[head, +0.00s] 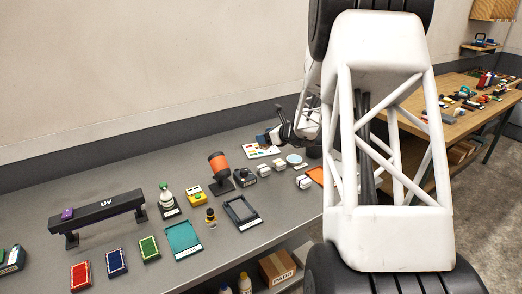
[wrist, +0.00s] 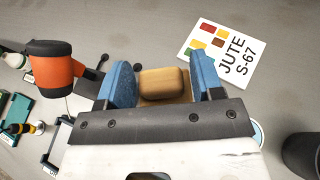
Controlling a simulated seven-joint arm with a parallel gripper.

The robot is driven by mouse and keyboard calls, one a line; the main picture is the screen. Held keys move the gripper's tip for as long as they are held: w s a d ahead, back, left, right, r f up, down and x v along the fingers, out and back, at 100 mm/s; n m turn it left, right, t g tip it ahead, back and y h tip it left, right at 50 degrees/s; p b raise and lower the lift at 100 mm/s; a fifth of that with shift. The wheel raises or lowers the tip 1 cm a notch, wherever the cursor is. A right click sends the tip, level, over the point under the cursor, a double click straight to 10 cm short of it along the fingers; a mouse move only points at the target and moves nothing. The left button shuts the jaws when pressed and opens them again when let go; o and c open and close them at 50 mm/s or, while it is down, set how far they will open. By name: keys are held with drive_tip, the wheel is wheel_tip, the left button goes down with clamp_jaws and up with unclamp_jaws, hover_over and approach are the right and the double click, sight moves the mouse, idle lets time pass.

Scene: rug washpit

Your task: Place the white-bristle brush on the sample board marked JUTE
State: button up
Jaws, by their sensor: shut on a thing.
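My gripper (wrist: 164,82) is shut on a wooden-backed brush (wrist: 163,84), held between its two blue fingers. The bristles are hidden beneath the wood, so their colour does not show. The JUTE sample board (wrist: 219,51) is white with several coloured patches and reads "JUTE S-67". In the wrist view it lies just beyond and right of the brush, with a clear gap in the picture. In the head view the board (head: 264,153) lies flat at the back of the grey bench, and my gripper is small and partly hidden by my arm near it.
An orange cylinder on a dark stand (head: 219,167) stands left of the board, also in the wrist view (wrist: 56,66). Small white-and-dark items (head: 304,181) sit in front of the board. A UV bar (head: 105,206) and coloured pads occupy the bench's left. A dark round object (wrist: 302,154) is lower right.

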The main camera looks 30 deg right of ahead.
sight(269, 147)
wheel_tip(269, 147, down, 5)
drive_tip(key=shift+f, duration=0.2)
drive_tip(key=shift+w, duration=0.15)
drive_tip(key=w+d, duration=0.2)
drive_tip(key=w, duration=0.2)
drive_tip(key=w+d+f, duration=0.1)
drive_tip(key=w+d, duration=0.1)
drive_tip(key=w, duration=0.3)
drive_tip(key=w+d, duration=0.2)
drive_tip(key=w, duration=0.3)
drive_tip(key=shift+w+d+f, duration=0.15)
drive_tip(key=shift+d+f, duration=0.05)
drive_tip(key=shift+d, duration=0.15)
drive_tip(key=shift+f, duration=1.75)
drive_tip(key=shift+f, duration=0.1)
drive_tip(key=o, duration=0.9)
drive_tip(key=shift+o, duration=0.2)
